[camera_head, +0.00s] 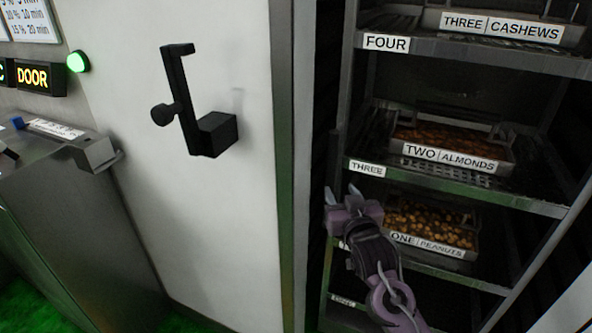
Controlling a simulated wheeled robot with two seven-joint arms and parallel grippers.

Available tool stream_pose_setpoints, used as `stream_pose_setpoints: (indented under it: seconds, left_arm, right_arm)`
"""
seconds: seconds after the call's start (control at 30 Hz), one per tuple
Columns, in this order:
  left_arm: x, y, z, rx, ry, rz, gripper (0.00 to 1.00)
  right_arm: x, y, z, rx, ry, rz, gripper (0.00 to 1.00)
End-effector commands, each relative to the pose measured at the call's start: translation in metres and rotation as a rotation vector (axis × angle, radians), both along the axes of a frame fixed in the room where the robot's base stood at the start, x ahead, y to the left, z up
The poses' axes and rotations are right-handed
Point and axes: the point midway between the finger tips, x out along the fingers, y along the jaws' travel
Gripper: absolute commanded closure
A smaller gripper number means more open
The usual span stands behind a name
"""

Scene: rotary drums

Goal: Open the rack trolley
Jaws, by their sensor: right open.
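The rack trolley (460,189) stands at the right, a dark metal frame with several shelves labelled FOUR and THREE among others. Its shelves hold trays labelled THREE CASHEWS (500,27), TWO ALMONDS (450,158) and ONE PEANUTS (432,243). My right gripper (343,196) is in front of the trolley's left edge, just below the THREE label. It is open, and I see nothing between its fingers. My right arm hides part of the lower shelves. My left gripper is not in view.
A white door panel (215,220) with a black handle (190,110) stands left of the trolley. A grey metal cabinet (80,210) is at the far left, below a lit DOOR sign (34,77) and a green light (77,62). The floor (30,307) is green.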

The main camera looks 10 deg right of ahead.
Motion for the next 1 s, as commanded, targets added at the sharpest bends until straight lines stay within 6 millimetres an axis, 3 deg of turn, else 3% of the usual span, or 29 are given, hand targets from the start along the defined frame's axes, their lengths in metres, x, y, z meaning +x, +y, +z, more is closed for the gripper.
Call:
stream_pose_setpoints:
  seconds: [0.17, 0.6, 1.0]
  left_arm:
    - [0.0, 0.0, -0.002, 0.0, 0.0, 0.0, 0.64]
    - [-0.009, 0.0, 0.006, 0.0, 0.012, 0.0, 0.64]
    - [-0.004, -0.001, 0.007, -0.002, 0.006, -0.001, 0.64]
  right_arm:
    - [0.004, 0.002, 0.022, 0.012, -0.042, 0.002, 0.57]
    - [0.066, 0.002, 0.02, 0.01, -0.039, 0.004, 0.57]
    - [0.074, 0.002, 0.019, 0.011, -0.039, 0.004, 0.57]
